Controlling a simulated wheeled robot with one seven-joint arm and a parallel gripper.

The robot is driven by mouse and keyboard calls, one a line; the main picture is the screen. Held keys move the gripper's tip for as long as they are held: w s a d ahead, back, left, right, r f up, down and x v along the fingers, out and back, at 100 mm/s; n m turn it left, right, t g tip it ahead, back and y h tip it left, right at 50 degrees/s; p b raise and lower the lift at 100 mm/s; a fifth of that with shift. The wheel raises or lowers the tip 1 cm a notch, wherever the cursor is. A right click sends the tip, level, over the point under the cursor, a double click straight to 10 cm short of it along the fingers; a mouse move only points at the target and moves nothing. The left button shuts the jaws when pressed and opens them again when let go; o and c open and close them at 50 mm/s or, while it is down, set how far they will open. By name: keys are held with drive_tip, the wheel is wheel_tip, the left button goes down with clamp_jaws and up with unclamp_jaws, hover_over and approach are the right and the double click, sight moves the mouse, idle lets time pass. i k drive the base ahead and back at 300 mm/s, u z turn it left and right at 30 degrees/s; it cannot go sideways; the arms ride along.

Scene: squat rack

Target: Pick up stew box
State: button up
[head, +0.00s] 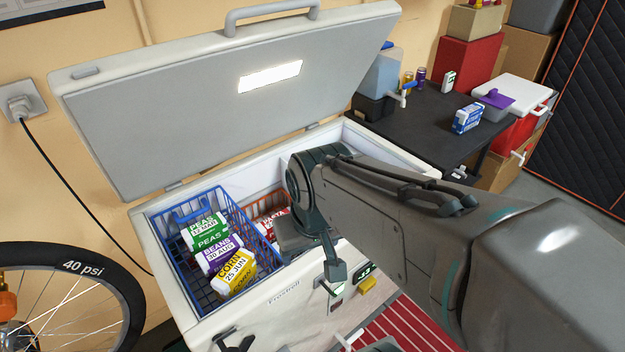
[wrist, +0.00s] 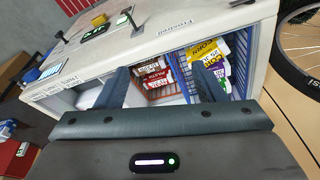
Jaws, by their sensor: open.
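No stew label is readable in either view. In the open chest freezer (head: 290,305), a red box marked PASTA (head: 272,222) lies in the middle section, partly hidden behind my gripper (head: 312,255). The wrist view shows this red box (wrist: 155,80) and another red-and-white box (wrist: 152,67) beside it, its label too small to read; I cannot tell whether it is the stew box. My gripper (wrist: 162,92) is open and empty, its fingers apart above the middle section, with the red boxes showing between them.
A blue wire basket (head: 232,205) at the freezer's left holds a green peas box (head: 207,232), a purple beans box (head: 218,254) and a yellow corn box (head: 236,275). The raised lid (head: 200,115) stands behind. A black table (head: 430,115) is at right, a bicycle wheel (head: 70,265) at left.

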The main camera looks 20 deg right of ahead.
sight(467, 118)
drive_tip(key=z, duration=1.65)
drive_tip(key=k, duration=0.6)
drive_tip(key=z, duration=0.75)
drive_tip(key=i, duration=2.8)
drive_tip(key=u, duration=1.3)
drive_tip(key=i, duration=0.8)
drive_tip(key=u, duration=0.5)
